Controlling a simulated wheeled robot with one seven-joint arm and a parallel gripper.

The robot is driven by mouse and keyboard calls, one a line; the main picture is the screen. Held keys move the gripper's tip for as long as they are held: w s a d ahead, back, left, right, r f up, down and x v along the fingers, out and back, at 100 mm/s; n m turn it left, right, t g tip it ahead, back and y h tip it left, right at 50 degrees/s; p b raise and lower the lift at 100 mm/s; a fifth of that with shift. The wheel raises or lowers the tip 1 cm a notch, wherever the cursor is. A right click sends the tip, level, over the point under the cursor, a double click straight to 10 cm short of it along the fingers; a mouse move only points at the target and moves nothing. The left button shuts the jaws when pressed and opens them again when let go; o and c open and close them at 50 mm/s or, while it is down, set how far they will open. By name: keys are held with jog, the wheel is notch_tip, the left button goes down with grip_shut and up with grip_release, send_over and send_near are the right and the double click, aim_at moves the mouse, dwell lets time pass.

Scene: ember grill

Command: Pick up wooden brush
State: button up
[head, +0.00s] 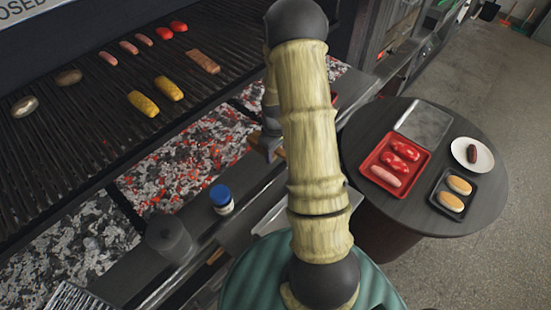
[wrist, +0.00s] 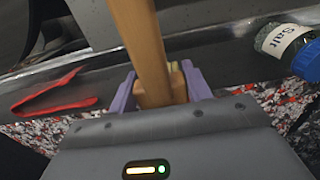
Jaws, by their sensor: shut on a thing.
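The wooden brush shows in the wrist view as a thick brown wooden handle (wrist: 142,45) running up out of the top of the frame. My gripper (wrist: 158,84) has its two purple fingers closed on either side of this handle. The bristle end is not clearly visible. In the head view my gripper (head: 264,148) is mostly hidden behind my arm, above the ledge in front of the grill. I cannot tell whether the brush is clear of the ledge.
A salt jar (wrist: 284,42) with a blue cap stands on the ledge; it also shows in the head view (head: 222,200). A flat red object (wrist: 55,98) lies left of the handle. The grill (head: 100,85) holds food above glowing coals. A round table (head: 480,205) with trays stands right.

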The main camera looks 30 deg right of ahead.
jog(key=shift+r, duration=0.15)
dwell(0.3)
jog(key=o, duration=0.6)
jog(key=shift+c, duration=1.4)
jog(key=w+a+r+m, duration=0.3)
jog(key=w+a, duration=0.1)
jog(key=a, duration=0.2)
jog(key=w+a+r+m, duration=0.3)
jog(key=w+a+m, duration=0.1)
jog(key=a, duration=0.3)
jog(key=shift+a+r, duration=0.15)
jog(key=shift+r, duration=0.2)
jog(key=shift+m, duration=0.3)
